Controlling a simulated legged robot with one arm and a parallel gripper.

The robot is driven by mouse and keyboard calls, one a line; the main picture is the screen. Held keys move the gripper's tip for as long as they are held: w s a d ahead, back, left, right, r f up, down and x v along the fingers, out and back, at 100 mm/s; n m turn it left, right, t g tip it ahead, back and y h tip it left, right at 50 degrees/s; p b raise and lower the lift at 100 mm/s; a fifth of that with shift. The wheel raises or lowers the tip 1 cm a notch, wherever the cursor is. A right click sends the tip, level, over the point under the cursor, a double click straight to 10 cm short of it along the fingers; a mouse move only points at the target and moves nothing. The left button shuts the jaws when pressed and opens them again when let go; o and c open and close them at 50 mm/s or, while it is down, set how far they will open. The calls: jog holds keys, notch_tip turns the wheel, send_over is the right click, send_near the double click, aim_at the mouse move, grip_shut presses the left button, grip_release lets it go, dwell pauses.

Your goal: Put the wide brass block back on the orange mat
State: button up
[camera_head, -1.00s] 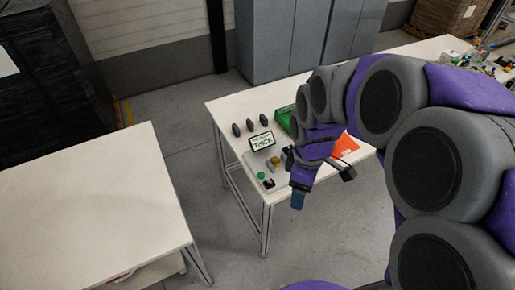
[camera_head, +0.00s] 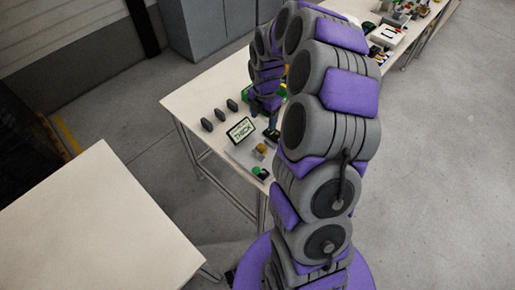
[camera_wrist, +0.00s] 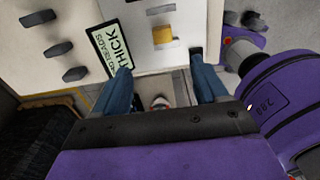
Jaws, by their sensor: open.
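A brass block (camera_head: 261,148) stands on the grey board (camera_head: 243,157) on the far table. A brass-yellow block (camera_wrist: 162,35) also shows on the board in the wrist view, beyond my fingertips. I cannot judge its width against another block. My gripper (camera_wrist: 162,87) is open, its two blue fingers apart with nothing between them. In the head view my gripper (camera_head: 270,118) is partly covered by my arm and is over the table, near the sign. The orange mat is not visible now; my arm covers part of the table.
A green button (camera_head: 256,170) is at the board's front corner. A bare white table (camera_head: 95,225) stands at the near left, with floor between the tables.

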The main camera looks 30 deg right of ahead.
notch_tip(320, 180, down, 3)
jog(key=d, duration=0.1)
jog(key=b, duration=0.2)
send_over(262, 146)
jog(key=a, duration=0.2)
notch_tip(262, 146, down, 8)
jog(key=shift+r, duration=0.25)
jog(key=d+f+b, duration=0.1)
jog(key=d+f, duration=0.2)
jog(key=shift+s+d, duration=0.15)
jog(key=f, duration=0.1)
jog(key=a+f+b, duration=0.1)
jog(key=f, duration=0.1)
jog(key=shift+a, duration=0.2)
jog(key=shift+a+r, duration=0.15)
jog(key=shift+a, duration=0.2)
jog(key=shift+d, duration=0.35)
jog(key=shift+c, duration=1.1)
jog(key=shift+d, duration=0.35)
jog(key=shift+c, duration=1.4)
jog(key=shift+a, duration=0.3)
jog(key=c, duration=0.6)
grip_shut()
